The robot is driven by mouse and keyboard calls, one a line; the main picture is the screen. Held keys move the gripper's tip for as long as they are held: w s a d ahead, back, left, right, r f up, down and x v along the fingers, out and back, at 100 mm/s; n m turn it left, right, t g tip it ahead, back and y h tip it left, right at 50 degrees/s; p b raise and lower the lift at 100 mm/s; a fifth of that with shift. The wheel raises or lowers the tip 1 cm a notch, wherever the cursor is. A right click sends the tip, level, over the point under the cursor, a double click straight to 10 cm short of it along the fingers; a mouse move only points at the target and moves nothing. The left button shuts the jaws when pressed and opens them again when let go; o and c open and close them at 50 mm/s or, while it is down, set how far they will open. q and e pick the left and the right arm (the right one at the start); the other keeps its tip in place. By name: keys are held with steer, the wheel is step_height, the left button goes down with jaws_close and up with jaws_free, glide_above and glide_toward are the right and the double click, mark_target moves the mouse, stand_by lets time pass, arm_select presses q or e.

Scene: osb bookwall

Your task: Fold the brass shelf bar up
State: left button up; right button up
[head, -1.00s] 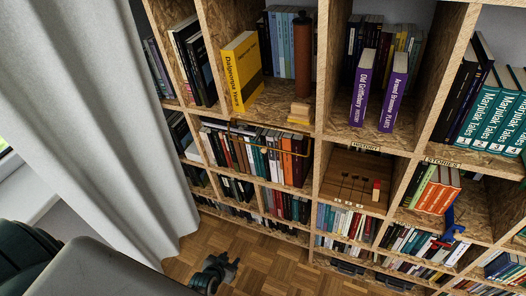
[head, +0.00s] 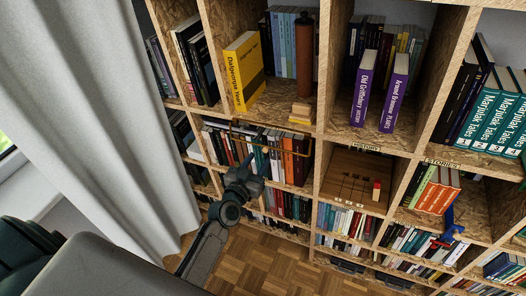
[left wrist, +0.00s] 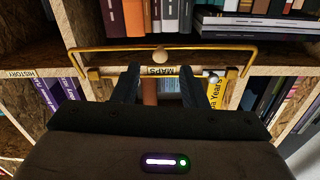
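The brass shelf bar (head: 292,152) runs across the front of a row of books in a shelf bay left of centre. In the left wrist view the brass bar (left wrist: 110,48) spans the bay, with a round wooden knob (left wrist: 159,56) at its middle. My left gripper (head: 250,165) is in front of that bay. In the left wrist view its two fingers (left wrist: 158,72) are apart with nothing between them, pointing at the bar around the knob. I cannot tell whether they touch the bar. My right gripper is in neither view.
A small MAPS label (left wrist: 163,71) sits on the shelf edge by the bar. A yellow book (head: 243,72) and a brown cylinder (head: 303,55) stand on the shelf above. A grey curtain (head: 90,110) hangs at the left. The parquet floor (head: 265,260) below is clear.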

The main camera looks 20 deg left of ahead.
mark_target(265, 151)
arm_select(q)
steer(key=shift+w+d, duration=0.15)
steer(key=shift+w, duration=2.1)
steer(key=shift+c, duration=0.2)
jaws_close()
